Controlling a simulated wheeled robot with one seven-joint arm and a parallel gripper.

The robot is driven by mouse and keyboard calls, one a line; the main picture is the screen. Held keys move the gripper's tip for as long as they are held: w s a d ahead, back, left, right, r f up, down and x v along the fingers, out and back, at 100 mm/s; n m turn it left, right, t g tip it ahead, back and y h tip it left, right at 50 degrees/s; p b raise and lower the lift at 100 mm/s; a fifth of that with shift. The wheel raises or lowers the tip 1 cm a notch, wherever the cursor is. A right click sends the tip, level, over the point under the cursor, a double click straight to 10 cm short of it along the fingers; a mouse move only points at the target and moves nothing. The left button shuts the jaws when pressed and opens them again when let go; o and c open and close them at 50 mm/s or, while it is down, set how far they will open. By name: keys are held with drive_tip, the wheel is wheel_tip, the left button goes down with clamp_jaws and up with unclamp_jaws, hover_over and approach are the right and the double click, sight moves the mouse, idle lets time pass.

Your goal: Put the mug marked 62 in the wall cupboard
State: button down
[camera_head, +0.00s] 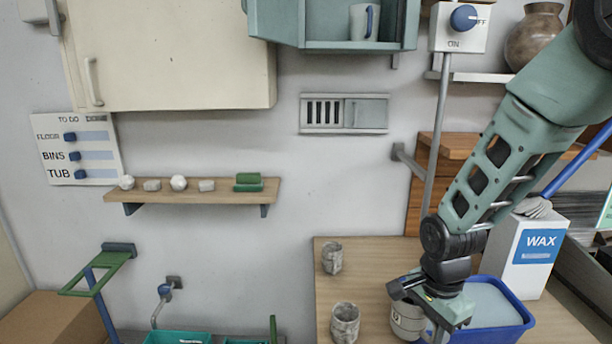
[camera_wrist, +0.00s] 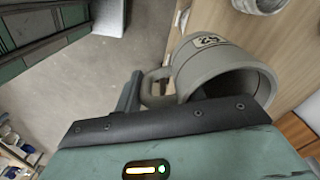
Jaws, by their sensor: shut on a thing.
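My gripper is shut on the mug; the exact grip is partly hidden. A cream wall cupboard (camera_head: 170,55) with a closed door hangs at upper left. A teal wall cupboard (camera_head: 335,45) at top centre is open in front.
A white mug with a blue handle (camera_head: 362,22) stands in the teal cupboard. Two mottled cups (camera_head: 332,258) (camera_head: 345,322) stand on the table (camera_head: 322,290). A blue tub (camera_head: 515,328) and a WAX box (camera_head: 530,262) are at right. A small shelf (camera_head: 215,193) juts out at left.

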drive_tip(key=d+f+n, duration=1)
drive_tip(key=f+n, duration=0.3)
wheel_tip(320, 180, down, 10)
drive_tip(key=b, duration=1)
drive_tip(key=shift+w, duration=0.45)
drive_tip(key=shift+r, duration=0.1)
